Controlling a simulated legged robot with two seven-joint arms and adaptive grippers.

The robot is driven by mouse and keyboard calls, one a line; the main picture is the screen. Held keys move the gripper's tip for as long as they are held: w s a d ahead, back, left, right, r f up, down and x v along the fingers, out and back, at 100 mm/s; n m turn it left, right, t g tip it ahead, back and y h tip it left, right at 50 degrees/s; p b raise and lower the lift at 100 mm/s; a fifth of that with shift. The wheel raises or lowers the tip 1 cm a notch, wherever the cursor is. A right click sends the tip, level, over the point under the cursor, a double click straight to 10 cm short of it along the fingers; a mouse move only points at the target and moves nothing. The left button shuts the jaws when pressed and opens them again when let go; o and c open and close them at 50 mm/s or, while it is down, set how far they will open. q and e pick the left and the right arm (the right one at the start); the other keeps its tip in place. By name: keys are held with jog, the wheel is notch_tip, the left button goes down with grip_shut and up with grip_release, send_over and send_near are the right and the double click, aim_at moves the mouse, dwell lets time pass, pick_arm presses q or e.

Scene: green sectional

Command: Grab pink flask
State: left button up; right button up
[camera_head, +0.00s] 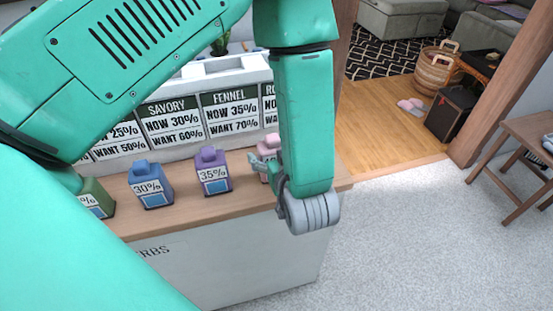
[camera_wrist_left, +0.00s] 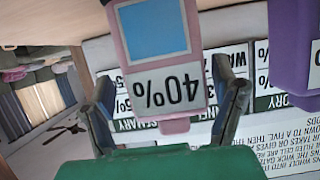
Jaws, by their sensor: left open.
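The pink flask (camera_head: 271,141) stands at the right end of the wooden counter top, mostly hidden behind my left arm in the head view. In the left wrist view the pink flask (camera_wrist_left: 193,62) appears upside down, with a "40%" label and a blue square. In the wrist view the left gripper (camera_wrist_left: 163,75) is open, with one finger on each side of the flask. I cannot tell whether the fingers touch it. My right gripper is not in view.
A purple flask (camera_head: 213,171), a blue flask (camera_head: 150,185) and a green flask (camera_head: 97,198) stand to the left on the counter (camera_head: 225,202). A sign board (camera_head: 180,127) stands behind them. A wooden side table (camera_head: 525,130) is at the right. Floor between is clear.

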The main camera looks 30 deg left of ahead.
pick_arm(q)
jog(key=shift+a, duration=0.3)
jog(key=c, duration=0.3)
jog(key=shift+a, duration=0.2)
jog(key=c, duration=1.1)
jog(key=shift+d, duration=0.1)
